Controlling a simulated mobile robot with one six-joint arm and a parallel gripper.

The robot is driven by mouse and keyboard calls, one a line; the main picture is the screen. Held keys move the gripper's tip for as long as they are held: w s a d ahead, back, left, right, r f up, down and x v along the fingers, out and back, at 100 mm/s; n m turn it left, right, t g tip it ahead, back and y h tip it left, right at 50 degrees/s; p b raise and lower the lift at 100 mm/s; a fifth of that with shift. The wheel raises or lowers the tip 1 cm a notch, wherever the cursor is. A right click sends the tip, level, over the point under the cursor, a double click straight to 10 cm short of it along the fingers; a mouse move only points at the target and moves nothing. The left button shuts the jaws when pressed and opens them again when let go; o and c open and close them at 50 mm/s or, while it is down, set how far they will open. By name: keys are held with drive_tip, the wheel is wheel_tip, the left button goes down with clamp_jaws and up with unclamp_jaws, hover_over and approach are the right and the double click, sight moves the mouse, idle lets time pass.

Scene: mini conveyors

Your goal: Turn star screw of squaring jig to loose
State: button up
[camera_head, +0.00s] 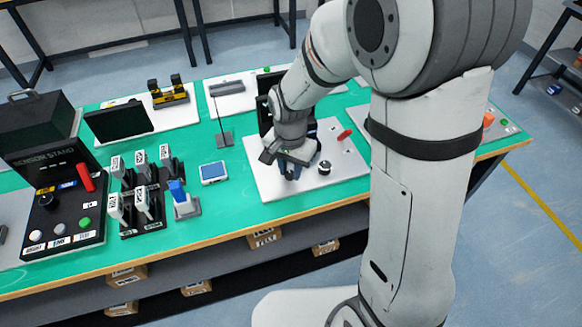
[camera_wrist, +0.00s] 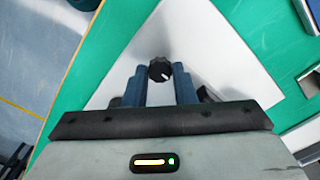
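The star screw (camera_wrist: 160,70) is a black knob with a white mark, seen in the wrist view over the white plate between my fingertips. My gripper (camera_wrist: 160,75) has a blue finger close on each side of it. Whether both fingers touch it is not clear. In the head view my gripper (camera_head: 290,172) points down low over the left part of the squaring jig's white plate (camera_head: 270,188) and hides what is under it. A black round knob (camera_head: 325,167) and a red handle (camera_head: 344,135) show to the right on that plate.
A blue-screened device (camera_head: 213,172) and several switch-like blocks (camera_head: 142,190) stand left of the plate. The black sensor stand (camera_head: 50,170) is at the far left. Green table (camera_head: 240,205) is bare in front of the plate, up to the wooden edge.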

drive_tip(key=c, duration=0.4)
drive_tip(key=shift+c, duration=0.2)
drive_tip(key=shift+n, duration=0.3)
drive_tip(key=n, duration=0.9)
drive_tip(key=shift+n+b, duration=0.4)
drive_tip(key=n, duration=0.5)
drive_tip(key=shift+n, duration=0.3)
drive_tip(key=n, duration=0.4)
drive_tip(key=shift+n, duration=0.4)
